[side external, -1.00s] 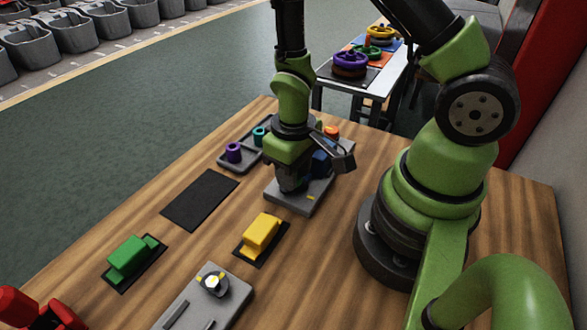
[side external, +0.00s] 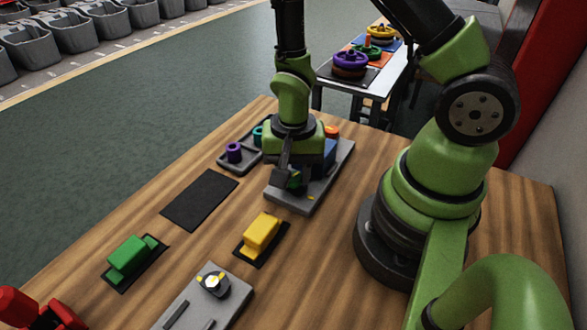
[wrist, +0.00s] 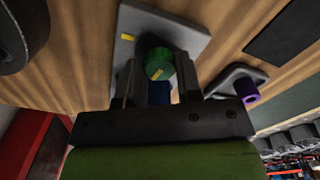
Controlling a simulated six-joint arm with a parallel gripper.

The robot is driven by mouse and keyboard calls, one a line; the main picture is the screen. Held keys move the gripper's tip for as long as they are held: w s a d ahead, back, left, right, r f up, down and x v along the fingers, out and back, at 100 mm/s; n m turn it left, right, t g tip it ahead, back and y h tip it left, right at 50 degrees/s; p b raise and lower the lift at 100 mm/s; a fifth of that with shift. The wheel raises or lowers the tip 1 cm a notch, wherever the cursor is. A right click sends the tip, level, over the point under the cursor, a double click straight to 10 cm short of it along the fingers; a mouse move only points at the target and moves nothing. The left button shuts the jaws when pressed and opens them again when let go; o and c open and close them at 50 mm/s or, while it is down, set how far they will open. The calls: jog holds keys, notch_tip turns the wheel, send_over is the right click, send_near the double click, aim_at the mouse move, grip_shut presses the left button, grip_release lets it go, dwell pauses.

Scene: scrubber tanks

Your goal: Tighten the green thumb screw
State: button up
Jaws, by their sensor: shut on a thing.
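The green thumb screw (side external: 294,181) stands on the grey plate (side external: 311,200), mostly hidden by my gripper in the side external view. In the wrist view the green screw (wrist: 159,64) shows its round top with a yellow mark, between the two fingers. My gripper (side external: 290,178) points down over the near part of the plate and is shut on the screw. It also shows in the wrist view (wrist: 156,82). A yellow mark (side external: 311,198) lies on the plate beside the screw. A blue block (side external: 327,158) stands on the plate behind my gripper.
A grey tray (side external: 226,163) with purple (side external: 234,152) and teal pieces is left of the plate. A yellow block (side external: 261,231), a green block (side external: 129,258) and a grey fixture (side external: 235,288) are nearer the camera. A black mat (side external: 200,200) is bare.

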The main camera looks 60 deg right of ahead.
aim_at(293, 176)
jog(key=m, duration=1.1)
jog(key=shift+m, duration=2)
jog(key=o, duration=0.9)
jog(key=shift+o, duration=0.2)
notch_tip(293, 176, up, 10)
